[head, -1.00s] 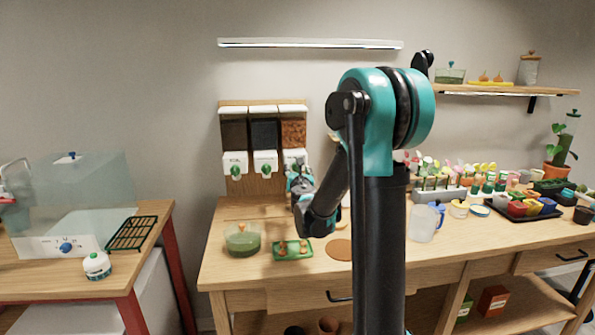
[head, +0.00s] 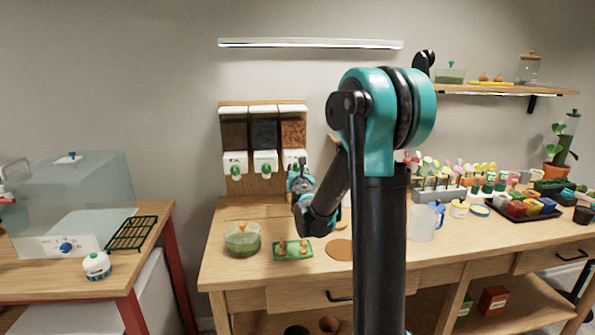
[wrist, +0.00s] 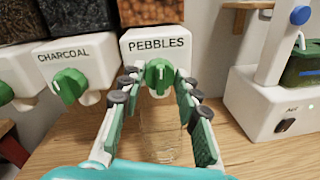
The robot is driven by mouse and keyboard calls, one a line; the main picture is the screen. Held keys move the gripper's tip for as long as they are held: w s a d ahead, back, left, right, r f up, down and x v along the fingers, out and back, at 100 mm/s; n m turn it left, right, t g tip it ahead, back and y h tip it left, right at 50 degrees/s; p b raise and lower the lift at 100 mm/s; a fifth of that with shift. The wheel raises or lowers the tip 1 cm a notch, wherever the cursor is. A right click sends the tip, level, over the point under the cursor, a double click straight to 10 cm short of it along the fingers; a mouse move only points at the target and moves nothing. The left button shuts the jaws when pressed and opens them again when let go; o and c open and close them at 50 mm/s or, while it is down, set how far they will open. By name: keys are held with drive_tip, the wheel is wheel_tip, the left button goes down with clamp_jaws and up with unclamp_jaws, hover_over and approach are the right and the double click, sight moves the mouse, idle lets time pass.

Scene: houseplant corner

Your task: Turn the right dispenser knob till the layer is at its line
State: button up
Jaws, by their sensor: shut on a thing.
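The right dispenser, labelled PEBBLES (wrist: 150,44), holds orange-brown pebbles and has a green knob (wrist: 158,73) on its white front. My gripper (wrist: 158,83) is shut on this knob, one finger at each side. A clear glass vessel (wrist: 164,142) shows below the spout between my fingers. I cannot make out a layer or line in it. In the head view the right dispenser (head: 294,133) hangs on a wooden backboard, and my wrist hides its knob and the vessel.
The CHARCOAL dispenser knob (wrist: 69,84) is close on the left. A white machine (wrist: 262,105) with a blue knob stands to the right in the wrist view. A green bowl (head: 242,240) and a green tray (head: 291,255) lie on the bench nearer me.

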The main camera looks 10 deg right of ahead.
drive_tip(key=m, duration=0.4)
drive_tip(key=shift+d, duration=0.1)
drive_tip(key=m, duration=0.4)
drive_tip(key=shift+g, duration=0.3)
drive_tip(key=m, duration=0.4)
drive_tip(key=shift+d+m+y, duration=0.1)
drive_tip(key=shift+m+y, duration=0.2)
drive_tip(key=shift+y, duration=0.1)
drive_tip(key=shift+f+m, duration=0.1)
drive_tip(key=shift+m, duration=1.4)
drive_tip(key=o, duration=1.2)
drive_tip(key=shift+c, duration=0.2)
drive_tip(key=s, duration=1.2)
drive_tip(key=shift+r, duration=0.45)
